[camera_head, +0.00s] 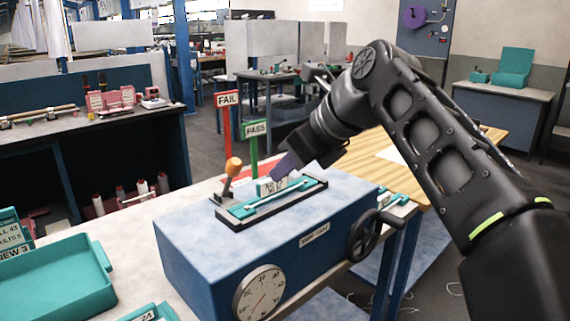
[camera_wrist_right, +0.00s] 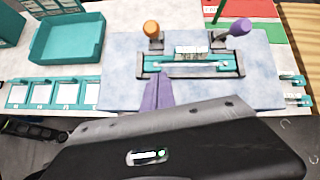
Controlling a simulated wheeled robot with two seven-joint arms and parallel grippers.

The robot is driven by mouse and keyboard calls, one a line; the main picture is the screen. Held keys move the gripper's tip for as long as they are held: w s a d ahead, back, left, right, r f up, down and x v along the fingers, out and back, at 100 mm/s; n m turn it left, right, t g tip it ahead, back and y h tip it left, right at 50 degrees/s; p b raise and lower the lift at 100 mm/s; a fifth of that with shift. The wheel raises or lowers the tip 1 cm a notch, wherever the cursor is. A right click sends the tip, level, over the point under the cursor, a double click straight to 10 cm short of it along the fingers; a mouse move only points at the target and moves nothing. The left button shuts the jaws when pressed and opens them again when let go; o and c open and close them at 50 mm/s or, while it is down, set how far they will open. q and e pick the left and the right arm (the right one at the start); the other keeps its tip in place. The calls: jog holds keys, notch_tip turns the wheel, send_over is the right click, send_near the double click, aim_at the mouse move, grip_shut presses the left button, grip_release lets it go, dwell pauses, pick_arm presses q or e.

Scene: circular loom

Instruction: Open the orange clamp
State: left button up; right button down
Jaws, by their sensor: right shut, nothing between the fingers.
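The orange clamp (camera_head: 233,166) is a short dark lever with an orange knob at the left end of the teal fixture (camera_head: 250,207) on the blue machine. Its lever stands up, tilted a little. It also shows in the right wrist view (camera_wrist_right: 152,30), beyond my fingers. My right gripper (camera_head: 282,170) is shut and empty, its purple fingers above the fixture, to the right of the orange clamp and apart from it. In the right wrist view the fingers (camera_wrist_right: 157,82) point towards the fixture's left part. A purple-knobbed clamp (camera_wrist_right: 240,28) stands at the fixture's right end. My left gripper is out of view.
The blue machine (camera_head: 190,260) carries a dial (camera_head: 260,293) and a black handwheel (camera_head: 364,235). A teal tray (camera_head: 60,285) lies at the left. FAIL (camera_head: 227,99) and PASS (camera_head: 256,129) signs stand behind the machine. Air above the machine's left part is free.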

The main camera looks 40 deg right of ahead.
aim_at(229, 178)
jog(key=x, duration=0.7)
jog(key=shift+f+b, duration=0.1)
jog(key=shift+b, duration=0.3)
jog(key=shift+w+a+r+p, duration=0.25)
jog(key=shift+w+r+p, duration=0.3)
jog(key=shift+w+r, duration=0.45)
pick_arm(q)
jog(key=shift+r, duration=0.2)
pick_arm(e)
jog(key=shift+w+a+r, duration=0.15)
jog(key=shift+w, duration=0.5)
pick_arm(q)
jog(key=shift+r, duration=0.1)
pick_arm(e)
jog(key=shift+r, duration=0.1)
